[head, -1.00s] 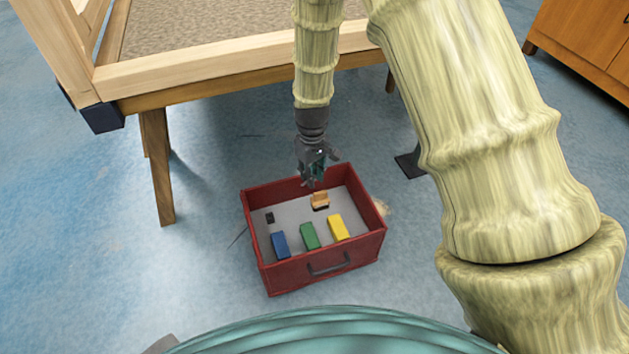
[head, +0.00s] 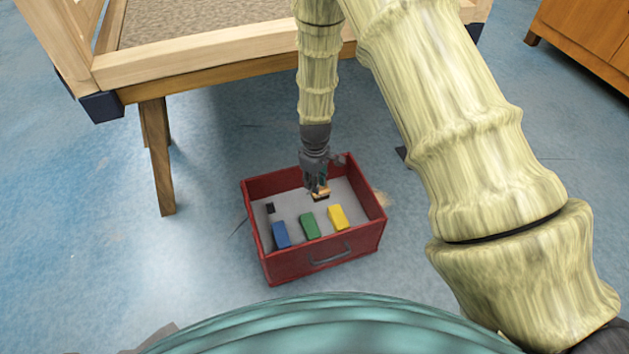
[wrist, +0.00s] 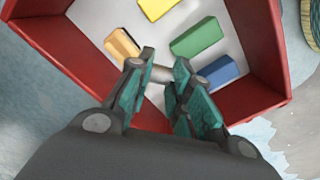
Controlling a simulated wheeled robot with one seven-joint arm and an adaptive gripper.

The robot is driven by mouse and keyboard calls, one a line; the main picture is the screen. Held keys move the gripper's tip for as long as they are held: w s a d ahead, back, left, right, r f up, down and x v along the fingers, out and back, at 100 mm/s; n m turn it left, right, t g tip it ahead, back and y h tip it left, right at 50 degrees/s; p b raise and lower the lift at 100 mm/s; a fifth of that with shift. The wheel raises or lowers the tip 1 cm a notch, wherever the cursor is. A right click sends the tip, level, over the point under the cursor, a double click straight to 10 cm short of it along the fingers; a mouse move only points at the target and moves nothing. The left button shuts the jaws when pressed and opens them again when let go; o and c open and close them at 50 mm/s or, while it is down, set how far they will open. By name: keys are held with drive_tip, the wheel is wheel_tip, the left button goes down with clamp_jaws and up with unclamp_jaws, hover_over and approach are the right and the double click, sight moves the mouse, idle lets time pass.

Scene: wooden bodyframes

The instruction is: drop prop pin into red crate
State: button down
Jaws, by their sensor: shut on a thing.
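The red crate (head: 290,268) stands on the blue floor in the head view, open at the top. My gripper (head: 314,188) points down over the back part of the crate, low, near the rim level. In the wrist view my gripper (wrist: 165,68) is shut on a small grey, pin-like piece (wrist: 161,74), which I take for the prop pin. It sits between the green finger pads, over the crate's grey floor. The pin cannot be made out in the head view. The crate's red wall (wrist: 75,65) also shows in the wrist view.
Inside the crate lie a blue block (head: 281,235), a green block (head: 310,226), a yellow block (head: 338,217), an orange-tan block (head: 322,191) and a small black piece (head: 270,208). A wooden bed-like frame (head: 220,72) stands behind, with its leg (head: 160,165) left of the crate.

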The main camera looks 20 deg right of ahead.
drive_tip(key=shift+f+b, duration=1.6)
drive_tip(key=shift+f, duration=0.2)
drive_tip(key=c, duration=1.2)
unclamp_jaws()
drive_tip(key=shift+r, duration=0.15)
wheel_tip(320, 180, up, 12)
drive_tip(key=shift+f, duration=0.1)
